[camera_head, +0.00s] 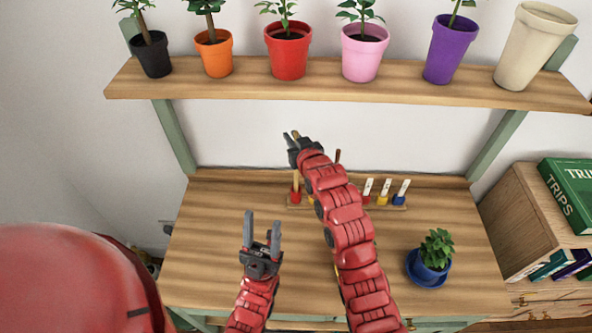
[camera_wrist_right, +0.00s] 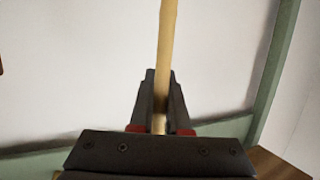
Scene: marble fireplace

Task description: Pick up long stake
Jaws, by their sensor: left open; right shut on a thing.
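My right gripper (camera_head: 291,138) is shut on a light wooden stake, raised in front of the white wall above the back of the desk. In the right wrist view the long stake (camera_wrist_right: 166,45) stands nearly upright between the fingers of the right gripper (camera_wrist_right: 161,92) and runs out of the top of the picture. In the head view only a small bit of it shows at the fingertips. My left gripper (camera_head: 262,219) is open and empty over the left-middle of the desk, apart from any object.
A wooden rack (camera_head: 397,205) with coloured, white-topped pegs stands at the desk's back, partly hidden by my right arm. A blue-potted plant (camera_head: 432,262) stands at the right. A shelf (camera_head: 200,86) with several pots hangs above. The desk's left side is clear.

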